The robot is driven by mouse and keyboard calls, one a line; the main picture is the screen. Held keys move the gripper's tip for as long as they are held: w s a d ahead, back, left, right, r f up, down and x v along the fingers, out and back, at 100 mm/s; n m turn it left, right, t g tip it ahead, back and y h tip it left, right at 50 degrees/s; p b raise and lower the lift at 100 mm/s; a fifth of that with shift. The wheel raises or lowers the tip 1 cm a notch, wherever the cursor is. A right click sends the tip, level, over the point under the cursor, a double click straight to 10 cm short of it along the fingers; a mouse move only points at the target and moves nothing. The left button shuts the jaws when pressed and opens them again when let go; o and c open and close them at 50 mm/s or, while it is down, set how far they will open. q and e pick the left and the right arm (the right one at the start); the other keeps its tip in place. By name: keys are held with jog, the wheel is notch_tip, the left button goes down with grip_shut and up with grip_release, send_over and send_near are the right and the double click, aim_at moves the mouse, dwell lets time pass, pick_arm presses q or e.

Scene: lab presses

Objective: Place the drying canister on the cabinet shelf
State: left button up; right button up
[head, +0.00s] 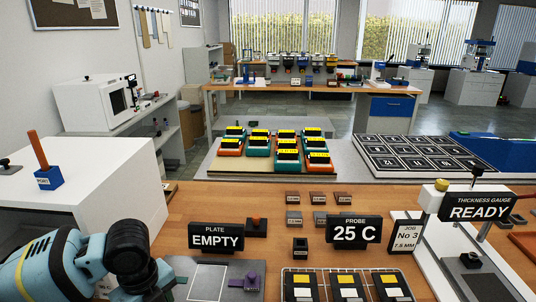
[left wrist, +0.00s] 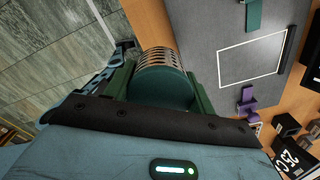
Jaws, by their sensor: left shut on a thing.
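My left gripper (left wrist: 160,74) is shut on the drying canister (left wrist: 162,88), a teal cylinder with a slotted, metallic-looking band at its far end. The green fingers press on both its sides. The canister appears to be held over the edge of the workbench, with grey floor tiles below at the left. In the head view my left arm comes in at the bottom left; its gripper and the canister cannot be made out there. A white cabinet (head: 75,190) stands at the left; its shelf and inside cannot be clearly seen. My right gripper is not in view.
A grey plate with a white outlined square (head: 207,283) and a purple clamp (head: 250,281) lies beside my left arm. PLATE EMPTY (head: 216,237) and PROBE (head: 354,232) signs stand on the wooden bench. A blue block with an orange handle (head: 47,177) tops the cabinet.

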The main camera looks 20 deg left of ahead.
pick_arm(q)
jog(key=n, duration=0.1)
jog(key=d+n, duration=0.1)
jog(key=shift+w+d+r+n, duration=0.15)
jog(key=shift+w+d+n, duration=0.15)
jog(key=shift+w, duration=0.1)
jog(key=w+d+r+n, duration=0.2)
jog(key=d+n, duration=0.3)
jog(key=n, duration=0.4)
jog(key=w+d+r+n, duration=0.2)
jog(key=d+n, duration=0.3)
jog(key=n, duration=0.5)
jog(key=shift+w, duration=0.3)
jog(key=shift+w+r, duration=0.1)
